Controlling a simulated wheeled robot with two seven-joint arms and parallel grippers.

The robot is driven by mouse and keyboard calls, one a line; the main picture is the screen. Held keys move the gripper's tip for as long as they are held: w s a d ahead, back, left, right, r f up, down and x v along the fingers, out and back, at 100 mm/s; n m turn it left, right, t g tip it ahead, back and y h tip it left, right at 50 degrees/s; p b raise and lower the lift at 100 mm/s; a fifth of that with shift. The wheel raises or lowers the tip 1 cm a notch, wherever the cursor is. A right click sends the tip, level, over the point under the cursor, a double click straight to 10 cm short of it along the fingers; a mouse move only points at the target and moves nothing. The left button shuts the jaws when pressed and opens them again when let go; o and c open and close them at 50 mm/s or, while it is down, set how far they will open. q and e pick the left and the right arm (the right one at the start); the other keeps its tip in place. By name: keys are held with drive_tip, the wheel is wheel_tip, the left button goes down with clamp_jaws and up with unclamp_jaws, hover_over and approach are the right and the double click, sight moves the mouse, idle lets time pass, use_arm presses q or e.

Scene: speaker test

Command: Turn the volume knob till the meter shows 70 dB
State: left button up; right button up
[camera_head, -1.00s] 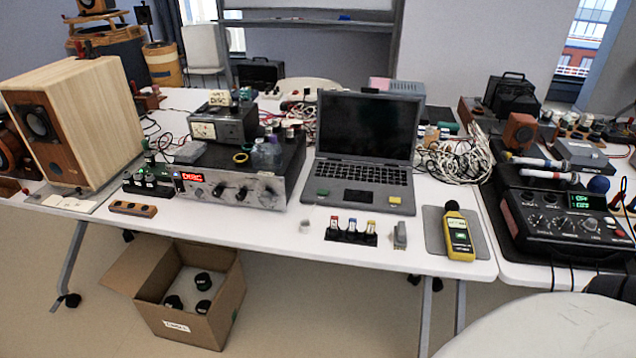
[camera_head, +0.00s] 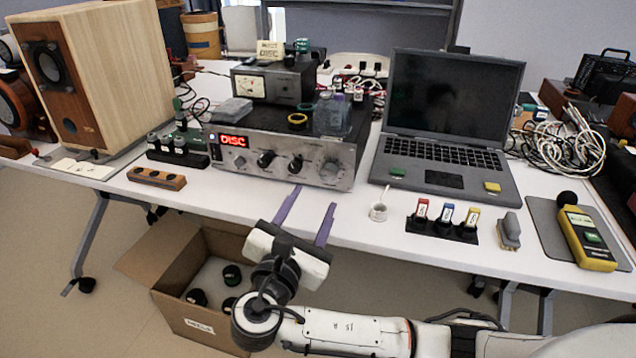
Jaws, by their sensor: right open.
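The silver amplifier (camera_head: 282,152) stands on the white table with a red display reading DISC. Its front has several knobs, among them two black ones (camera_head: 266,159) and a larger silver knob (camera_head: 330,171) at the right end. I cannot read which is the volume knob. The yellow sound meter (camera_head: 583,231) lies on a grey mat (camera_head: 542,212) at the right; its small green display is unreadable. My right gripper (camera_head: 310,199) is open and empty, its two purple fingers pointing up toward the amplifier front, below and apart from the knobs. My left gripper is out of view.
A laptop (camera_head: 447,122) stands right of the amplifier. A wooden speaker (camera_head: 105,80) stands left. A cardboard box (camera_head: 188,318) is on the floor.

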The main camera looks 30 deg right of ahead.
sight(328, 175)
drive_tip(key=b+x, duration=0.1)
drive_tip(key=x, duration=0.8)
drive_tip(key=shift+s+d, duration=0.1)
drive_tip(key=shift+d, duration=0.05)
drive_tip(key=c, duration=1.1)
